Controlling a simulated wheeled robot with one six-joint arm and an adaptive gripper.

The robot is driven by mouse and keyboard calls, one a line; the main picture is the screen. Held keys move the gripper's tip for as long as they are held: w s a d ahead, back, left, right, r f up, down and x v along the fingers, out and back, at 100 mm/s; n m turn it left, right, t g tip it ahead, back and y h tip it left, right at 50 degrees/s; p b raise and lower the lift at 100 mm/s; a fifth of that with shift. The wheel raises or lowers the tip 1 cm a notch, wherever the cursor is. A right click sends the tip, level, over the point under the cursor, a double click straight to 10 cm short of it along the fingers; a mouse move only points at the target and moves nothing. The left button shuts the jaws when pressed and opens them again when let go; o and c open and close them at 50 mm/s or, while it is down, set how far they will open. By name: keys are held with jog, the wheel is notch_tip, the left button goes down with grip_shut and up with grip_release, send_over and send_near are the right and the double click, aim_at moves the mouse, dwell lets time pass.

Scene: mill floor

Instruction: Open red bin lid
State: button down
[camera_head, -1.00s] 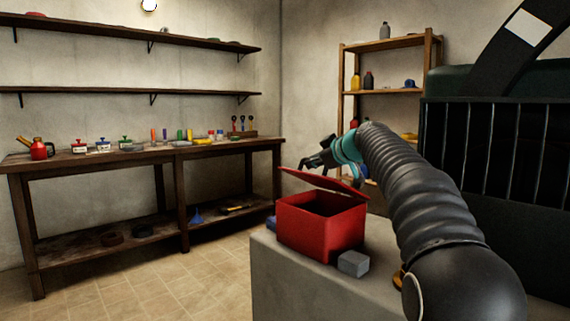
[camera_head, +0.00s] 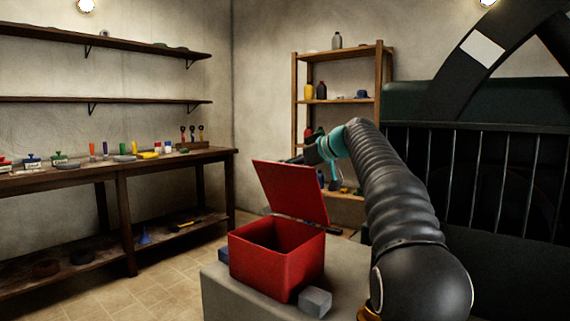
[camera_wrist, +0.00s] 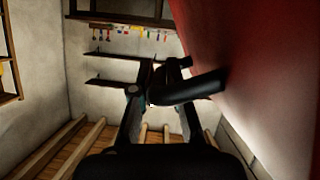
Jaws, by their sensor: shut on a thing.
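The red bin (camera_head: 275,262) sits on a grey block, its top open and its inside dark. Its red lid (camera_head: 290,190) stands steeply raised along the bin's back edge, tilted and clear of the front rim. My gripper (camera_head: 303,158) is at the upper right edge of the lid, partly hidden behind it. In the wrist view, my gripper (camera_wrist: 160,85) is shut on a dark bar-like handle (camera_wrist: 195,88) that reaches to the red lid (camera_wrist: 245,70) on the right.
A small grey block (camera_head: 315,301) and a blue item (camera_head: 222,255) lie beside the bin on the grey block (camera_head: 225,295). A wooden workbench (camera_head: 120,165) with tools stands left. A wooden shelf (camera_head: 380,110) is behind my arm. Dark barred machinery (camera_head: 480,190) stands right.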

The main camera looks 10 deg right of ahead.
jog(key=shift+d+f, duration=0.25)
jog(key=shift+f, duration=0.15)
jog(key=c, duration=1.2)
grip_release()
jog(key=shift+d, duration=0.1)
jog(key=shift+r, duration=0.1)
jog(key=shift+a+r, duration=0.15)
jog(key=shift+a, duration=0.15)
jog(key=v, duration=1.2)
jog(key=shift+w+d, duration=0.1)
jog(key=shift+w, duration=0.05)
